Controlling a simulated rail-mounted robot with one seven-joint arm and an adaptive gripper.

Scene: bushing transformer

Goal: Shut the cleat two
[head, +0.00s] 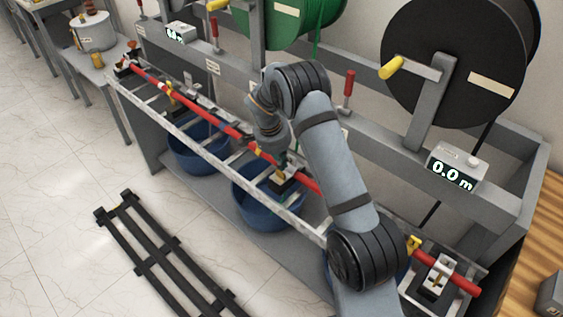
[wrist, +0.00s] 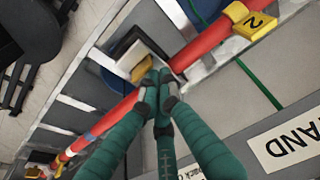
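Cleat two (wrist: 133,60) is a pale cream and yellowish block on the red cable (wrist: 205,46), near a yellow tag (wrist: 251,21) marked 2. In the head view the cleat (head: 284,184) is a small dark and yellowish piece on the ladder rack, partly hidden by my arm. My gripper (wrist: 160,88) has its green, grey-tipped fingers drawn together, tips right beside the cleat's near edge. I see nothing between them. Whether they touch the cleat, and how far its cover stands open, I cannot tell. In the head view my gripper (head: 285,163) is just above the cleat.
The red cable runs along the metal ladder rack (head: 222,146). Another cleat (head: 437,278) stands at the right end. Blue buckets (head: 268,208) stand below. A black reel (head: 455,60), a green reel (head: 290,18) and a meter (head: 457,168) reading 0.0 m are behind.

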